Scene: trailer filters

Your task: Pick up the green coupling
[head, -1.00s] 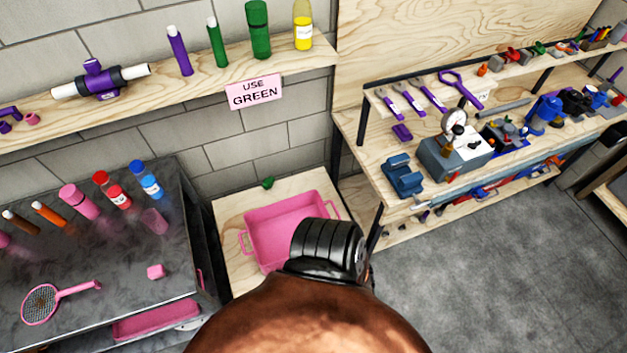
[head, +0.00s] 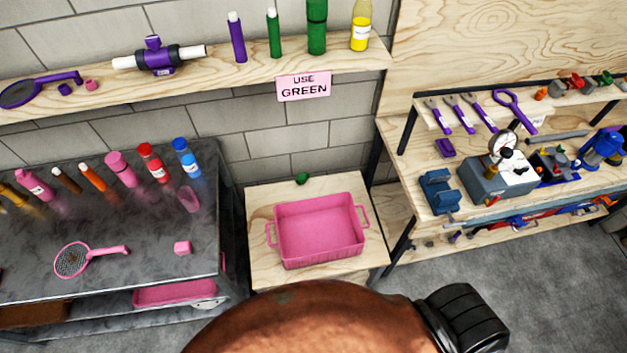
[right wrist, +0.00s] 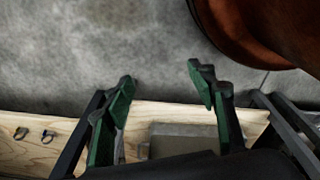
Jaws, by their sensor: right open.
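A small green piece (head: 302,179), which looks like the green coupling, lies on the light wooden stand (head: 262,215) by the wall, just behind the pink tray (head: 318,232). It is too small to make out its shape well. My right gripper (right wrist: 162,76) is open and empty in the right wrist view. Its green-padded fingers are spread above a wooden shelf edge and grey floor, and the green piece does not show there. My left gripper is not in view.
A dark bench (head: 130,235) with bottles and a pink strainer (head: 85,259) stands left. A wall shelf (head: 205,75) holds green and purple items above a "USE GREEN" sign (head: 303,86). A workbench with tools and a gauge box (head: 497,181) stands right.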

